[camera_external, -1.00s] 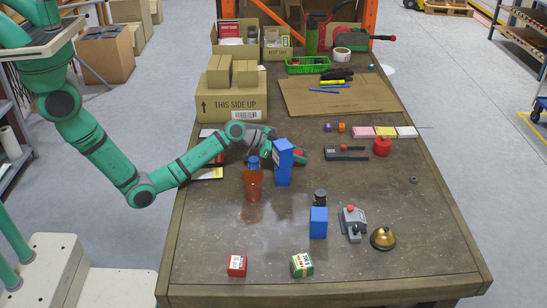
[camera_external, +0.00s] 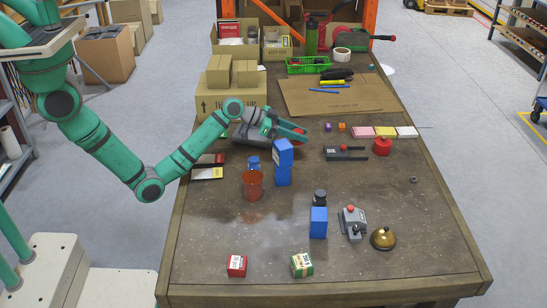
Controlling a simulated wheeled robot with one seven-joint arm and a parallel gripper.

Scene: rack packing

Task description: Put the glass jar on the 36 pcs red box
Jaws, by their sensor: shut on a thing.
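My gripper (camera_external: 297,134) is above the middle of the table, behind the upright blue boxes. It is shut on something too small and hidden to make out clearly. A small red box with a white label (camera_external: 236,265) lies near the front edge; its print is too small to read. A dark-lidded jar-like container (camera_external: 319,197) stands just behind a blue box (camera_external: 318,223). I cannot tell whether it is glass. No other clear glass jar can be made out.
A green-white box (camera_external: 302,264), a grey device (camera_external: 353,223) and a brass bell (camera_external: 383,238) are near the front. Cartons (camera_external: 230,103) stand behind.

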